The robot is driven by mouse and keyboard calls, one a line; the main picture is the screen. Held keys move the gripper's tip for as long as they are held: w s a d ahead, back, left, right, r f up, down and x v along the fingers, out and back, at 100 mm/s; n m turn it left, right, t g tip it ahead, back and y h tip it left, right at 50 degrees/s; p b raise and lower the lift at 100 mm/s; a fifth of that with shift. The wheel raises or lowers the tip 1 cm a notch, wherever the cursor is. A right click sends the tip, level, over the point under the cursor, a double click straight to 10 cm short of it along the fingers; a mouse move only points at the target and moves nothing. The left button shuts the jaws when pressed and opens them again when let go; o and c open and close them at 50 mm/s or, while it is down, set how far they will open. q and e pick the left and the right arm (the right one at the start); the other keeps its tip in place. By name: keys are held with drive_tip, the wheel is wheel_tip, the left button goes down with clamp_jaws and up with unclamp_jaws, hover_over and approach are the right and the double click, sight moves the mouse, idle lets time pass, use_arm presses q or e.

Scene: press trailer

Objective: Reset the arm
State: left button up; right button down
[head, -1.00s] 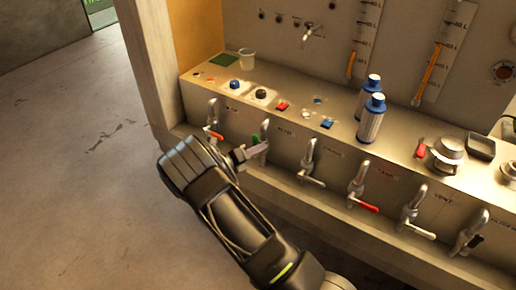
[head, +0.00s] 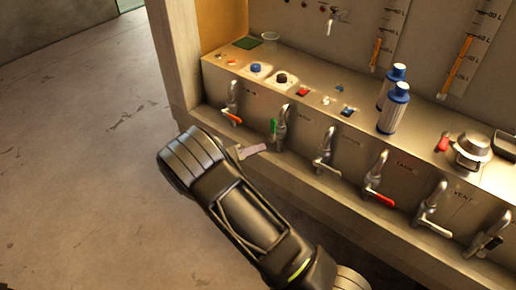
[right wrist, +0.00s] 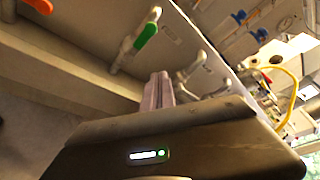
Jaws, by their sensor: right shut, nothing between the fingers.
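My right gripper (head: 252,152) is shut and empty. In the head view it stands in front of the panel's lower face, just below the green-handled valve (head: 279,127), with a visible gap from the orange-handled valve (head: 232,108). In the right wrist view the closed fingers (right wrist: 158,92) point up toward the panel, and the green handle (right wrist: 146,34) shows above them. I cannot tell from these views whether the fingers touch anything. My left gripper is not in view.
More valves line the panel, including a red-handled one (head: 378,197). Two blue-capped bottles (head: 391,108), knobs and a cup (head: 270,40) stand on the panel's top (head: 320,82). The floor (head: 85,150) to the left is clear.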

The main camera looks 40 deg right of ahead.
drive_tip(key=s+a+f+m+g+y, duration=0.2)
drive_tip(key=s+a+f+m+y, duration=0.35)
drive_tip(key=s+f, duration=0.55)
drive_tip(key=s+a+f+m+g+y, duration=0.2)
drive_tip(key=s+a+f+m+y, duration=0.45)
drive_tip(key=f, duration=0.55)
drive_tip(key=s+a+m+t+y, duration=0.2)
drive_tip(key=s+a+m+y, duration=0.2)
drive_tip(key=a+m, duration=0.5)
drive_tip(key=s+a+m+t+y, duration=0.2)
drive_tip(key=s+a+m+y, duration=0.2)
drive_tip(key=a+m, duration=0.6)
drive_tip(key=shift+s+a+r, duration=0.3)
drive_tip(key=shift+s+a, duration=0.1)
drive_tip(key=shift+s, duration=0.25)
drive_tip(key=shift+d, duration=0.1)
